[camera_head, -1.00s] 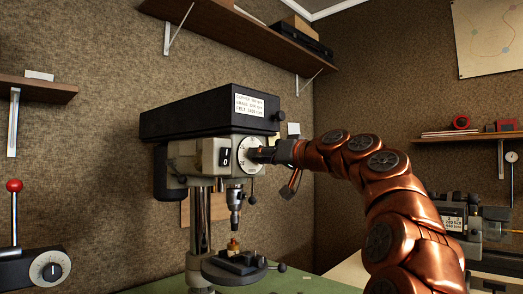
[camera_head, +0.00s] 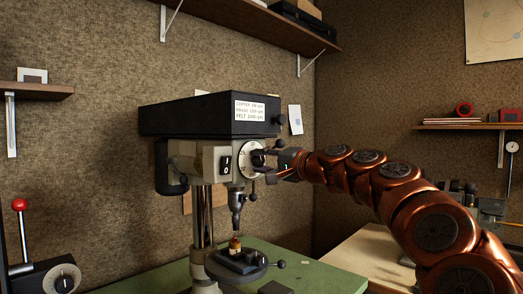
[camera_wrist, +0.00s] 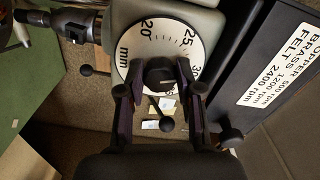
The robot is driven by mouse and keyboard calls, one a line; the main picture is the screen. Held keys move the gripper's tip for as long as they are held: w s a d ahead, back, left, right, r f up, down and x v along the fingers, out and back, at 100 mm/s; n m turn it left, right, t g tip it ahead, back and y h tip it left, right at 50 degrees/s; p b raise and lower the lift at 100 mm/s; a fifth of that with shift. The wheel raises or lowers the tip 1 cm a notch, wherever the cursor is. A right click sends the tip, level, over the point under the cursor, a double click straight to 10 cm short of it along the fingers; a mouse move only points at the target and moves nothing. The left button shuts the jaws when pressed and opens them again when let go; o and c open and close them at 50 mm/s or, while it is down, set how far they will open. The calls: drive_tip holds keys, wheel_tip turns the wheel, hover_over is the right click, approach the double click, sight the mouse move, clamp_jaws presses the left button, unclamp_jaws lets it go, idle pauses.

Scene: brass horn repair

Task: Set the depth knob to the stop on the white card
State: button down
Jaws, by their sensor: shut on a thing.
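The depth knob (camera_wrist: 160,74) is dark and round, on a white dial (camera_wrist: 133,50) marked in mm, with 20, 25 and 30 readable. In the head view the dial (camera_head: 246,168) is on the front of the grey and black drill press (camera_head: 190,122). My gripper (camera_wrist: 158,82) is shut on the knob, one finger on each side. In the head view my gripper (camera_head: 265,158) reaches the dial from the right. A small white card (camera_head: 296,119) is on the wall behind the press; its writing is too small to read. The knob's exact setting cannot be read.
A speed label (camera_head: 249,110) is on the press's black head. A ball-ended lever (camera_wrist: 166,122) hangs close to my fingers. Below the chuck (camera_head: 236,198), a small brass piece (camera_head: 235,243) stands on the press table. A red-knobbed lever (camera_head: 20,205) is at the left.

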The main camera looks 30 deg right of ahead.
drive_tip(key=m+p, duration=0.6)
drive_tip(key=shift+r+m+p, duration=0.3)
drive_tip(key=shift+f+m+p, duration=0.15)
drive_tip(key=shift+m+p, duration=0.55)
drive_tip(key=shift+m, duration=0.1)
drive_tip(key=shift+f, duration=0.1)
drive_tip(key=c, duration=0.8)
unclamp_jaws()
drive_tip(key=shift+o, duration=0.2)
drive_tip(key=v, duration=1.2)
